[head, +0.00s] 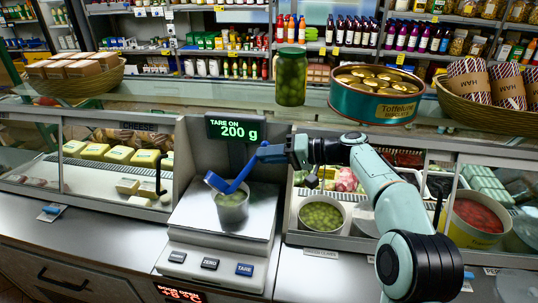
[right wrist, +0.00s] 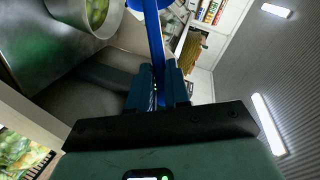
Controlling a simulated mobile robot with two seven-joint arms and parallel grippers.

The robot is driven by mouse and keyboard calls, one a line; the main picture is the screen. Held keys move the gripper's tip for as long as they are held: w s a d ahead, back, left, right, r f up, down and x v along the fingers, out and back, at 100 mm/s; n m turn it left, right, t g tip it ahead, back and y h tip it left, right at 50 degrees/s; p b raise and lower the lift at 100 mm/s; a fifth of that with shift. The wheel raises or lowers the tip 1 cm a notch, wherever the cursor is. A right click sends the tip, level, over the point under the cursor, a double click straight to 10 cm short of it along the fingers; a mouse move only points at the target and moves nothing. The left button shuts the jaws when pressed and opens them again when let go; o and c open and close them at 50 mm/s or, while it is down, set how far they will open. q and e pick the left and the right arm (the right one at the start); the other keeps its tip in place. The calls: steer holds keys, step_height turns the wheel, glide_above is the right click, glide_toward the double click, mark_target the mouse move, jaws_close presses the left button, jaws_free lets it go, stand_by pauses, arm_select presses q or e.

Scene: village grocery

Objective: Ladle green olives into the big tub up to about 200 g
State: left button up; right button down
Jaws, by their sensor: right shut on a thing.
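The tub (head: 232,212) stands on the scale's steel plate (head: 190,215) with green olives (head: 231,198) inside. The scale display (head: 234,129) reads "TARE ON" and 200 g. My right gripper (head: 270,153) is shut on the handle of a blue ladle (head: 240,175), to the right of and above the tub. The ladle's bowl tilts at the tub's left rim; its contents cannot be made out. In the right wrist view my right gripper (right wrist: 157,90) grips the blue handle (right wrist: 154,40), and the tub (right wrist: 75,12) shows at upper left. My left gripper is out of view.
A round container of olives (head: 321,216) sits in the counter right of the scale. An olive jar (head: 291,77) and a Toffelune tin (head: 374,97) stand on the ledge behind. The cheese case (head: 115,165) is at left; a container of red food (head: 478,218) is at right.

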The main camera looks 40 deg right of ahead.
arm_select(q)
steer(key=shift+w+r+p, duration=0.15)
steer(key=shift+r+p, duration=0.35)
steer(key=shift+p, duration=0.05)
arm_select(e)
steer(key=s+a+r+n+h, duration=0.2)
steer(key=a+r+n+h, duration=0.5)
steer(key=a, duration=0.5)
steer(key=shift+r+g, duration=0.25)
steer(key=shift+g, duration=0.05)
